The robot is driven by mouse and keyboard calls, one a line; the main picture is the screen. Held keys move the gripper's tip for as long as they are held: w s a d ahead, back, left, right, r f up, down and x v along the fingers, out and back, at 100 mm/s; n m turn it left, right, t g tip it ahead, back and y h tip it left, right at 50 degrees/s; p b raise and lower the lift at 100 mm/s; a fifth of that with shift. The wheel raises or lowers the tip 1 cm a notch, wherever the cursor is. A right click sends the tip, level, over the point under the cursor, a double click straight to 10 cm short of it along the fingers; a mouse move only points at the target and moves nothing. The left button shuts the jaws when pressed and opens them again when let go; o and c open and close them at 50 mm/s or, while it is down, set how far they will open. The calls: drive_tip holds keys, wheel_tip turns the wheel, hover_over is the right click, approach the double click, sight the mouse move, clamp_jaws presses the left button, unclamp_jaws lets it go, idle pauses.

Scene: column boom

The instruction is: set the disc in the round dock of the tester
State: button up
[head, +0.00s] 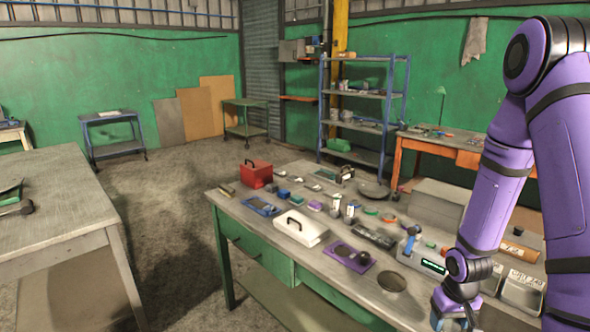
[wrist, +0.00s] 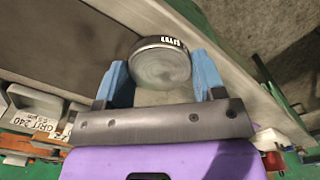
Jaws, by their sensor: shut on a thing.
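In the wrist view a round disc (wrist: 163,70) with a grey face and a dark rim bearing white marks sits between the blue fingers of my gripper (wrist: 162,82). My gripper is shut on it, and the disc's face is toward the camera. In the head view my gripper (head: 455,318) is low at the right, by the front edge of the bench; the disc cannot be made out there.
The workbench (head: 330,285) is crowded. A round grey dish (head: 392,282) lies left of my gripper. A purple tray (head: 348,258), a white case (head: 300,228) and a red box (head: 258,174) stand farther left. Labelled grit bins (head: 520,290) stand to the right.

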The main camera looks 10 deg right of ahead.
drive_tip(key=shift+n, duration=0.4)
drive_tip(key=w+a, duration=0.2)
drive_tip(key=w, duration=0.1)
drive_tip(key=w+a, duration=0.2)
drive_tip(key=w, duration=0.2)
drive_tip(key=w+a, duration=0.2)
drive_tip(key=w, duration=0.2)
drive_tip(key=shift+f, duration=0.35)
drive_tip(key=w+a, duration=0.6)
drive_tip(key=shift+w+a+r, duration=0.1)
drive_tip(key=shift+w+a, duration=0.05)
drive_tip(key=shift+a, duration=0.25)
